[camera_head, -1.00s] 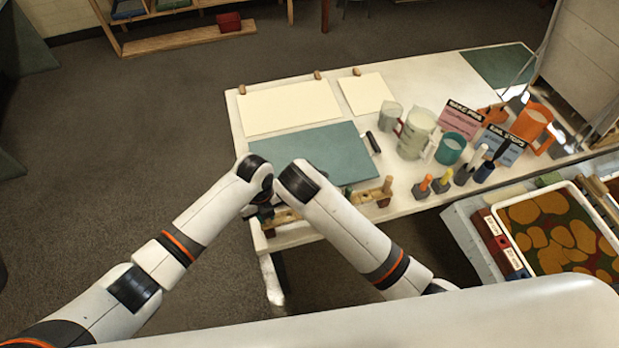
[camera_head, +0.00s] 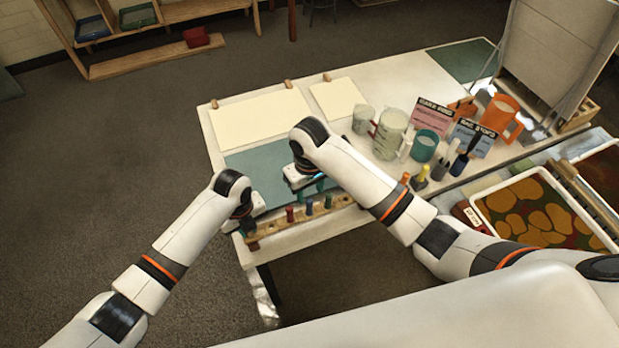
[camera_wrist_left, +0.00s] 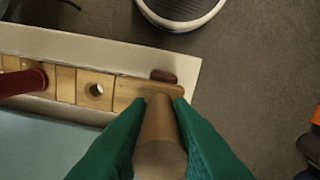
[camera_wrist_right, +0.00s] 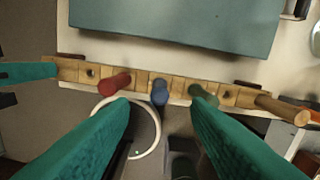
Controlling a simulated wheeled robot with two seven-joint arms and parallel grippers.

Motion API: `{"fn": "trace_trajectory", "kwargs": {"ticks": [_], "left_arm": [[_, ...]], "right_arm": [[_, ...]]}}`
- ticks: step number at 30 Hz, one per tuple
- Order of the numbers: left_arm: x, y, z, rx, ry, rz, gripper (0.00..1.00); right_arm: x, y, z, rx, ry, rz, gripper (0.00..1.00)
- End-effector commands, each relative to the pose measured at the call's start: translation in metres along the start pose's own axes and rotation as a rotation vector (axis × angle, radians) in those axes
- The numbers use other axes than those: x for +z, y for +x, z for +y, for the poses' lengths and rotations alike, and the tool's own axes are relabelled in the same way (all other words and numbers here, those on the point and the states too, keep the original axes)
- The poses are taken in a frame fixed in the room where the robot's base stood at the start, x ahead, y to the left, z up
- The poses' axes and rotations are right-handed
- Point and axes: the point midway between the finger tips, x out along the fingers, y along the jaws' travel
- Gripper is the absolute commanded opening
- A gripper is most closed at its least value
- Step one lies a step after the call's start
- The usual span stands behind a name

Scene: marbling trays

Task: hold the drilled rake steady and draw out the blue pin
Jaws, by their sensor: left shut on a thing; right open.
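The drilled rake (camera_head: 268,231), a pale wooden bar, lies along the table's near edge. It holds a red pin (camera_head: 290,214), the blue pin (camera_head: 308,208) and a green pin (camera_head: 328,201). My left gripper (camera_wrist_left: 160,115) is shut on the round wooden handle (camera_wrist_left: 160,150) at the rake's left end. My right gripper (camera_wrist_right: 160,108) is open and empty above the rake. In the right wrist view the blue pin (camera_wrist_right: 160,92) stands upright in the bar, between the open fingertips in the picture. The red pin (camera_wrist_right: 115,83) and green pin (camera_wrist_right: 203,97) flank it.
A blue-green sheet (camera_head: 262,172) lies behind the rake. Jugs, a teal cup (camera_head: 424,146) and several upright tools stand to the right. A marbling tray (camera_head: 480,208) is at the far right. An empty hole (camera_wrist_right: 90,73) shows left of the red pin.

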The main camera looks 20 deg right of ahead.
Motion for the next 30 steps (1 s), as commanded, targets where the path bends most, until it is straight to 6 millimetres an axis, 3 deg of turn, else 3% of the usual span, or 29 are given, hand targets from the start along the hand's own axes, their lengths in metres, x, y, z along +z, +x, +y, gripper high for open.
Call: {"fn": "trace_trajectory", "kwargs": {"ticks": [3, 9, 23, 30], "left_arm": [[0.000, 0.000, 0.000, 0.001, 0.000, 0.000, 0.00], [0.000, 0.000, 0.000, 0.001, 0.000, 0.000, 0.00], [0.000, 0.000, 0.000, 0.001, 0.000, 0.000, 0.00], [0.000, 0.000, 0.000, 0.001, 0.000, 0.000, 0.00]], "right_arm": [[-0.001, 0.024, 0.000, 0.000, 0.000, 0.004, 0.43], [0.000, 0.051, 0.000, 0.000, 0.001, 0.002, 0.43], [0.000, 0.062, 0.000, 0.000, 0.000, -0.001, 0.43], [0.000, 0.062, 0.000, 0.000, 0.001, -0.001, 0.04]]}}
